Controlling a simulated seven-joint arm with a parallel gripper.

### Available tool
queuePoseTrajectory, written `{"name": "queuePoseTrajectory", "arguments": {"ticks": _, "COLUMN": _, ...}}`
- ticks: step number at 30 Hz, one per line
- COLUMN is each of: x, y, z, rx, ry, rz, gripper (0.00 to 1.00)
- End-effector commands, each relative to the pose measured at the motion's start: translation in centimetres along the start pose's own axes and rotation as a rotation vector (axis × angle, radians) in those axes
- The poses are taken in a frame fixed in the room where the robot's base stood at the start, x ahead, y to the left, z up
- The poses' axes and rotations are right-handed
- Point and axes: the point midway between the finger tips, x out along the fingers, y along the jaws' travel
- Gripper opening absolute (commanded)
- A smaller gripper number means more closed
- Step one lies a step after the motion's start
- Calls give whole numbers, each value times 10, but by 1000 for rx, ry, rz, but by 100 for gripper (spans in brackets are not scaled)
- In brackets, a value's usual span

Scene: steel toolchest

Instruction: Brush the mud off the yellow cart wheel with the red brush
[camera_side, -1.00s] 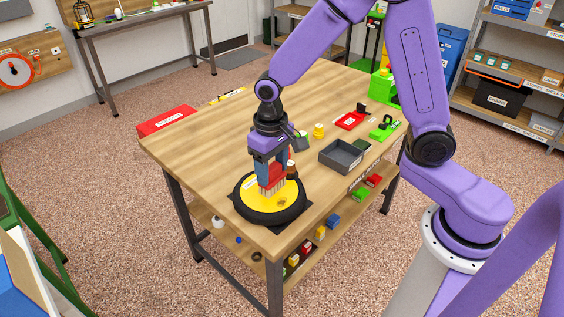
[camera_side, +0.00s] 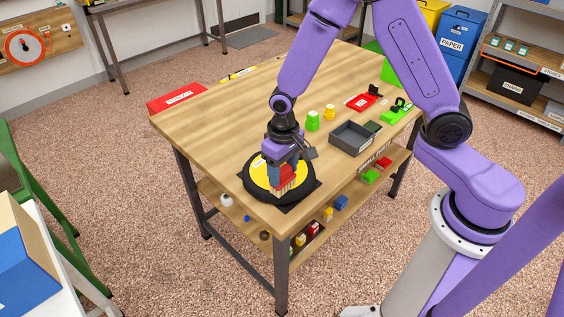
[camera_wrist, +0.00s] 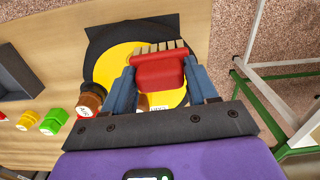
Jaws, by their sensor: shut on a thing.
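The yellow cart wheel (camera_side: 262,172) with its black tyre lies flat on a dark mat (camera_side: 309,188) at the near corner of the wooden table. My gripper (camera_side: 280,176) is shut on the red brush (camera_side: 286,177), bristles pointing down, over the right part of the wheel. In the wrist view the red brush (camera_wrist: 160,72) sits between my blue fingers, its pale bristles over the wheel's yellow face (camera_wrist: 112,64) near the tyre. I cannot tell whether the bristles touch it. No mud is clearly visible; my gripper and the brush hide part of the wheel.
A brown bottle (camera_wrist: 90,98) stands beside the wheel's edge. A red box (camera_side: 177,97) is at the far left edge. The left middle of the tabletop is clear.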

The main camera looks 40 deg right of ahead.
Motion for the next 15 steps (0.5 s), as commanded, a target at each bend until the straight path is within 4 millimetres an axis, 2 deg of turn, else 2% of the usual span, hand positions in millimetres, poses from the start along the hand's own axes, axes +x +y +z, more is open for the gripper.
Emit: {"name": "queuePoseTrajectory", "arguments": {"ticks": 15, "x": 1, "y": 48, "z": 2, "rx": 4, "ry": 1, "rz": 0, "gripper": 33}}
